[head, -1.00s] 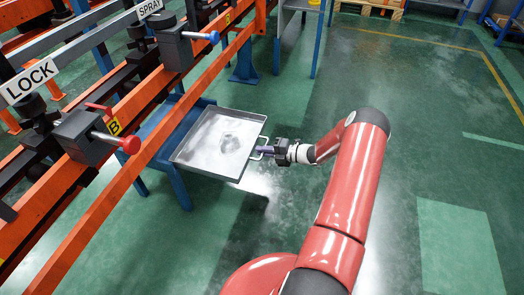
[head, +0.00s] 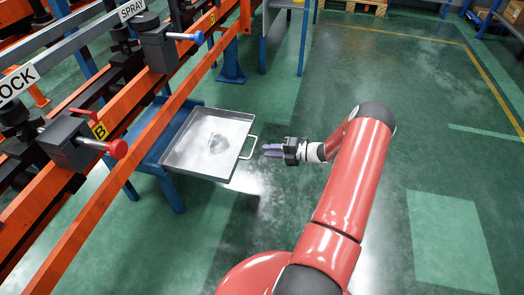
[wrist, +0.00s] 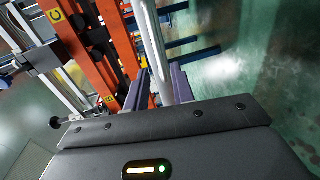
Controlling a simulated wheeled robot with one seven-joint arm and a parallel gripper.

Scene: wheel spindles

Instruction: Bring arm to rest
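My gripper (head: 268,150) is just right of the handle (head: 250,148) of a shallow grey metal tray (head: 180,165) in the head view. A small gap shows between the fingertips and the handle. In the wrist view the two purple fingers (wrist: 158,88) stand apart, so the gripper is open. A pale metal bar shows between and beyond them there; I cannot tell which part of the tray it is. My red arm reaches forward from the bottom of the head view, bent at the elbow.
The tray rests on a blue stand (head: 150,160), its right part overhanging. An orange rail frame (head: 130,165) with red and blue levers runs along the left. A blue-legged table (head: 304,45) stands at the back. The green floor right of my arm is open.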

